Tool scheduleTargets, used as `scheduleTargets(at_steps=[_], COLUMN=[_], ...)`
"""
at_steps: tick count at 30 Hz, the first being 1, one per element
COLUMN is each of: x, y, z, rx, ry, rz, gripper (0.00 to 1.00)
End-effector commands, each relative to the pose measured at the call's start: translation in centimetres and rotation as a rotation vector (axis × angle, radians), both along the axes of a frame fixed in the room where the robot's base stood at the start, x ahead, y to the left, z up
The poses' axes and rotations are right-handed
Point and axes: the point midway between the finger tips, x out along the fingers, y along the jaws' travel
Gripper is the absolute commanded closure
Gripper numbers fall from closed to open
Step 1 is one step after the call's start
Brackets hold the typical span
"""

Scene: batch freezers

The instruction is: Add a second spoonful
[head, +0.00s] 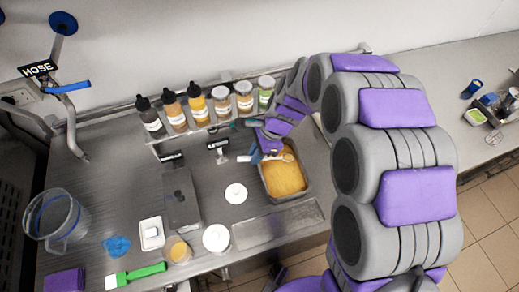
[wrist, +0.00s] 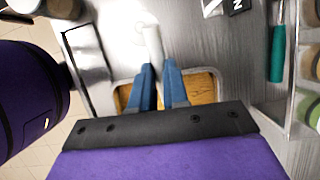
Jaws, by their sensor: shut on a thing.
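A rectangular metal pan (head: 309,192) of orange-yellow contents (head: 284,180) sits on the steel counter. My gripper (head: 264,156) is over the pan's back-left edge. In the wrist view its blue fingers (wrist: 158,85) are closed on the pale handle of a spoon (wrist: 152,45). The handle also shows left of the fingers in the head view (head: 246,158). A pale rounded part shows on the right of the fingers, over the orange contents. I cannot tell whether it touches them or carries any. The pan also shows behind the fingers in the wrist view (wrist: 204,84).
Several bottles and jars (head: 198,104) line the back shelf. White round dishes (head: 236,193) (head: 216,238), a glass with orange contents (head: 178,250), a white square container (head: 151,233), a green-handled brush (head: 135,275) and a clear pitcher (head: 55,218) stand left. The right counter (head: 440,80) is partly clear.

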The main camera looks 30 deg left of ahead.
Motion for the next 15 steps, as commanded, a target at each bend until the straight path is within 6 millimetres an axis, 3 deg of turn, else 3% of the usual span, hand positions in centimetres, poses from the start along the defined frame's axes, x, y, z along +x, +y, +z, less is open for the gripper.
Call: scheduleTargets(at_steps=[15], x=[-1.0], y=[0.9], z=[0.5], rx=[-0.106], ry=[-0.114], rz=[0.002], gripper=[1.0])
